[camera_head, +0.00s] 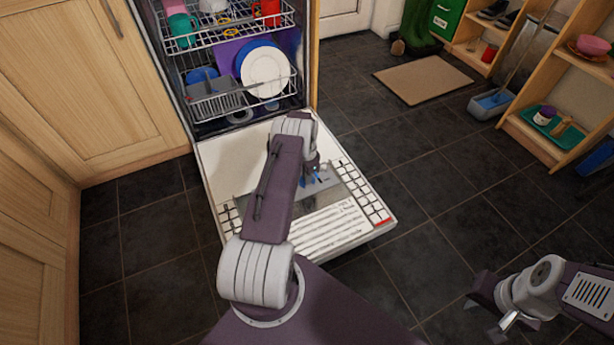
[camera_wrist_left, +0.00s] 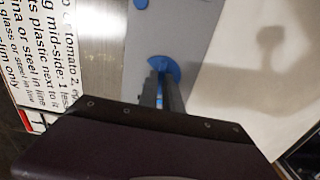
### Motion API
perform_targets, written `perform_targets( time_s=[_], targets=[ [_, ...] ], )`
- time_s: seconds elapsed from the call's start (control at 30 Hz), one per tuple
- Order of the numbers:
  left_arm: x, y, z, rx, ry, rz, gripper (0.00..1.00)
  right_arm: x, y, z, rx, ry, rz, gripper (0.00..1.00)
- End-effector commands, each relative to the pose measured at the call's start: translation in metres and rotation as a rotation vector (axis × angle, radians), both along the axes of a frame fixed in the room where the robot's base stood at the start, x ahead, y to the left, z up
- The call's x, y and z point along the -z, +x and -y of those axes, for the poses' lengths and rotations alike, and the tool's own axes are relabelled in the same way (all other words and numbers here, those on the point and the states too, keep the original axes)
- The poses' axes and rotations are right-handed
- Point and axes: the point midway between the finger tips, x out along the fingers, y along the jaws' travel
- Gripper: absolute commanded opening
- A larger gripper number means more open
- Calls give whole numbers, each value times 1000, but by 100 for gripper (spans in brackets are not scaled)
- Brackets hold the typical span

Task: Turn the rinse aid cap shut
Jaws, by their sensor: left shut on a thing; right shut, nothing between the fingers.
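The rinse aid cap (camera_wrist_left: 160,66) is a round blue piece on the grey dispenser panel (camera_wrist_left: 200,40) of the open dishwasher door. My left gripper (camera_wrist_left: 161,88) points down at the door, its narrow fingers shut on the cap and hiding part of it. In the head view the left gripper (camera_head: 313,177) is over the middle of the door, with small blue parts beside it. My right gripper (camera_head: 486,290) is over the floor at lower right, shut and empty, away from the door.
The dishwasher door (camera_head: 225,160) lies open and carries printed text panels. Loaded racks (camera_head: 215,100) stand behind it, wooden cabinets (camera_head: 90,90) at left. A second blue piece (camera_wrist_left: 140,4) sits on the panel. Tiled floor (camera_head: 440,190) is clear right of the door.

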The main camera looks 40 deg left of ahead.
Motion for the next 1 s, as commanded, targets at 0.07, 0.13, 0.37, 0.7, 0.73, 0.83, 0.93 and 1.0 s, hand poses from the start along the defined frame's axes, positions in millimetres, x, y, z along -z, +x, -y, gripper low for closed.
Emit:
perform_targets(
  time_s=[0.07,0.13,0.37,0.7,0.73,0.83,0.93,1.0],
  targets=[
    [0,0,0,4,0,-1,0,0,0,0,0,0,0,0],
    [0,0,0,4,0,-1,0,0,0,0,0,0,0,0],
    [0,-1,0,3,0,-1,28,0,0,0,0,0,0,0],
    [-1,0,0,1,0,-1,31,-1,0,0,0,0,0,0],
    [-3,0,0,1,0,-1,31,-3,0,0,0,0,0,0],
    [-15,0,0,1,0,-1,31,-12,0,0,0,0,0,0],
    [-35,0,0,1,1,0,31,-27,0,0,0,0,0,0],
    [-51,0,0,1,1,0,31,-39,0,0,0,0,0,0]
  ],
)
